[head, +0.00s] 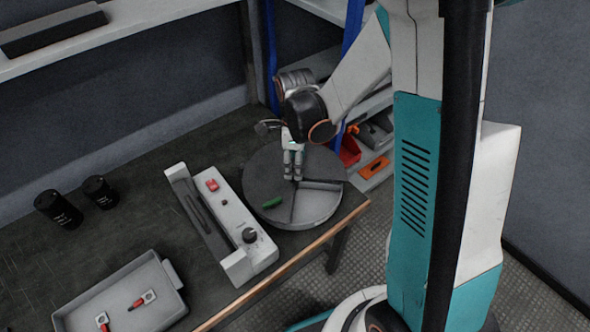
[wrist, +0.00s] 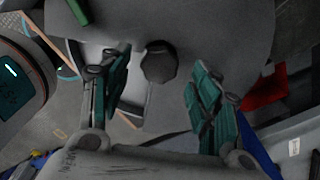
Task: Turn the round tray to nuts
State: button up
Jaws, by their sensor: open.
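The round tray (head: 310,212) is a grey disc with raised dividers, standing near the table's right corner. A dark faceted knob (wrist: 159,62) on the tray (wrist: 215,30) shows between the fingers, clear of both. I see no nuts that I can make out.
A long white fixture (head: 222,222) with a red button and black knob stands close left of the tray. A shallow grey bin (head: 168,316) holds red-and-metal parts. Two black cans (head: 58,208) stand at the left. Shelves with a red bin (head: 349,151) are behind the tray.

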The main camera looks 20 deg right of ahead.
jog(key=shift+f, duration=1.15)
grip_shut()
